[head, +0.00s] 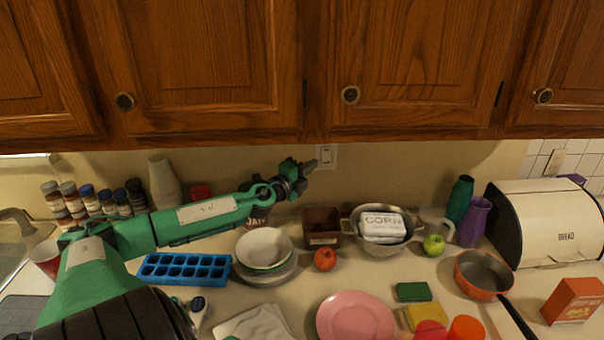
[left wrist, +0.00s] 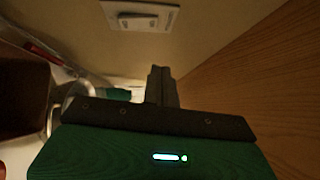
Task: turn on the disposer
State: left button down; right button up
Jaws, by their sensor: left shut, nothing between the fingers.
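A light wall switch (head: 326,156) in a pale plate is on the backsplash wall, under the wooden cabinets. In the left wrist view the switch (left wrist: 140,18) shows at the top, a rocker in a rectangular plate. My left gripper (head: 308,167) is shut and empty, just left of the switch plate in the head view. Its fingertips (left wrist: 162,72) point toward the wall below the plate in the wrist view. I cannot tell whether they touch the wall; they look apart from the switch. My right gripper is not in view.
Wooden cabinets (head: 215,60) hang low above the arm. Below it stand stacked bowls (head: 264,250), a brown container (head: 321,222) and a colander (head: 350,228) with a corn bag (head: 382,226). A blue ice tray (head: 185,269) lies beneath my left forearm. A second wall plate (head: 554,163) is far right.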

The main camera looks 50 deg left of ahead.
pick_arm(q)
jog(key=shift+s+d+r, duration=0.1)
jog(key=shift+s+d, duration=0.05)
jog(key=shift+s, duration=0.7)
jog(key=shift+s+d+r, duration=0.1)
jog(key=shift+s, duration=0.75)
